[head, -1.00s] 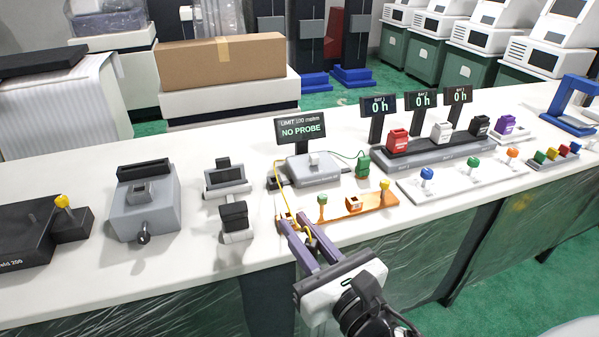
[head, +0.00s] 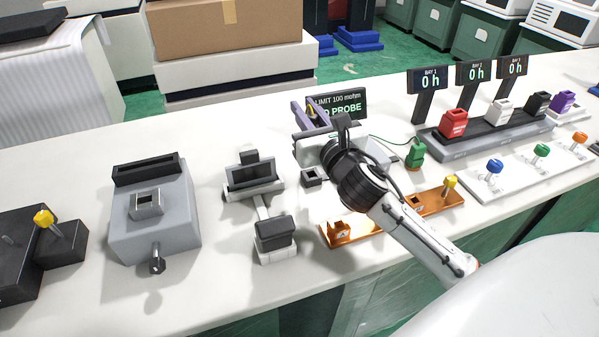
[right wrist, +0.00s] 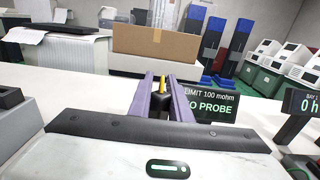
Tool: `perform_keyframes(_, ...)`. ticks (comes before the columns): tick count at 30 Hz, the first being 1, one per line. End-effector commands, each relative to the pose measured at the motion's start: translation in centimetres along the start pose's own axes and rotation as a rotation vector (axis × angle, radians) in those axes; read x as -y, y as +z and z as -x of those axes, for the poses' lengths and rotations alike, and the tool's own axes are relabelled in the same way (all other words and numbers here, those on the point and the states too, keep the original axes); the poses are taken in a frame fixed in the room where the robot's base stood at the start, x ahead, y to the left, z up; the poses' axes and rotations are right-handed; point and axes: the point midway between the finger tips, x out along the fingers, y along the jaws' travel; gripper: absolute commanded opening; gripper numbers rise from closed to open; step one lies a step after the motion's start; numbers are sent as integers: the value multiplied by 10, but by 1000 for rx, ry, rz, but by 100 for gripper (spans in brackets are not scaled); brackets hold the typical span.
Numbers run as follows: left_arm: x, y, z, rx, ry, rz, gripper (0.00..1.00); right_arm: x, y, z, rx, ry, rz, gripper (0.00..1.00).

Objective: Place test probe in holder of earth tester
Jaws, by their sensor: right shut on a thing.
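My right gripper (head: 309,112) is raised over the back of the bench, in front of the earth tester's display (head: 345,103), which reads "LIMIT 100 mohm" and "NO PROBE" in part. In the right wrist view its purple fingers (right wrist: 166,100) are shut on the test probe (right wrist: 160,103), black with a yellow upper part. The earth tester's grey body (head: 378,152) is largely hidden behind my right wrist and arm. A small dark square socket (head: 312,177), apparently the holder, sits on the bench below the gripper, apart from the probe. My left gripper is out of view.
A green plug (head: 415,155) stands right of the tester. Grey devices (head: 153,212) stand left. A rack with red block (head: 453,123) is at right. Bare bench lies behind the devices.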

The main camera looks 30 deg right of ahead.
Motion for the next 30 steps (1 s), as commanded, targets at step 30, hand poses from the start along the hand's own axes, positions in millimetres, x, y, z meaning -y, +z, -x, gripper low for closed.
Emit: perform_keyframes(30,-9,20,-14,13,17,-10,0,5,-98,-5,0,-11,-2,0)
